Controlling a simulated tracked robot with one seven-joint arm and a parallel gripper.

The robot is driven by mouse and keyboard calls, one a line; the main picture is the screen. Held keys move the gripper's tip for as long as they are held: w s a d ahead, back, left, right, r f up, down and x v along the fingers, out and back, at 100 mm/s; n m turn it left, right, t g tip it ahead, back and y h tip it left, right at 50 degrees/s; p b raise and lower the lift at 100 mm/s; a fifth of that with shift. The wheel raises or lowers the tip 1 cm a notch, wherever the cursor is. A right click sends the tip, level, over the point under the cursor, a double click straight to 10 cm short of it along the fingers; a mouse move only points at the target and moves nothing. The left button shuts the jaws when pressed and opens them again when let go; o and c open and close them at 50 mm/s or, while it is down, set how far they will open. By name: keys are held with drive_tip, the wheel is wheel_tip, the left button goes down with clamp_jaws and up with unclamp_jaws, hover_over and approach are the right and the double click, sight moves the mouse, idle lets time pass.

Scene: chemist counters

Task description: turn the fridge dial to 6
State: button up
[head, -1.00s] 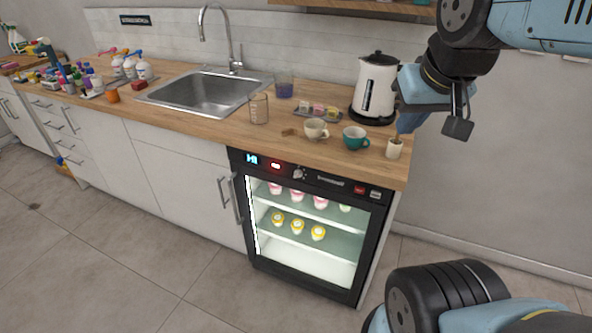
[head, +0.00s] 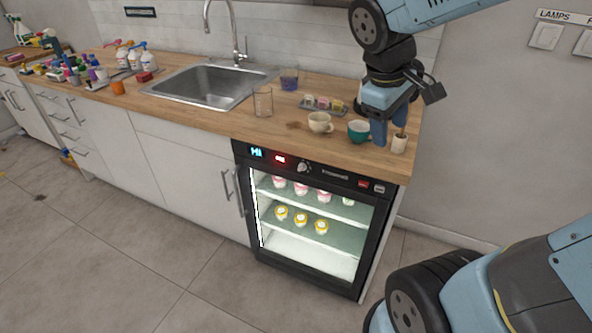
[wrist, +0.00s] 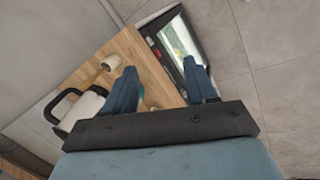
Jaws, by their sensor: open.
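The small fridge (head: 310,262) is built in under the right end of the counter, its glass door shut and its inside lit. Its dial (head: 302,167) is a small light knob on the black top panel, right of a blue display and a red display. The number it points at is too small to read. My gripper (head: 389,138) is open and empty, fingers pointing down over the counter's right end, beside the teal cup, above and to the right of the dial. In the wrist view my gripper (wrist: 163,85) shows both fingers apart, with the fridge (wrist: 176,42) beyond them.
A teal cup (head: 358,131), a cream cup (head: 319,122) and a white pot with a brown stick (head: 399,143) stand near the counter's front edge. A tray (head: 322,108) lies behind. The floor before the fridge is clear.

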drive_tip(key=w+a+f+n+t+h, duration=0.1)
drive_tip(key=w+a+f+n+h, duration=0.6)
drive_tip(key=w+a+f+n, duration=0.6)
drive_tip(key=n+t, duration=0.7)
drive_tip(key=n, duration=0.9)
approach(299, 169)
drive_tip(key=x, duration=0.8)
drive_tip(key=shift+d, duration=0.1)
clamp_jaws()
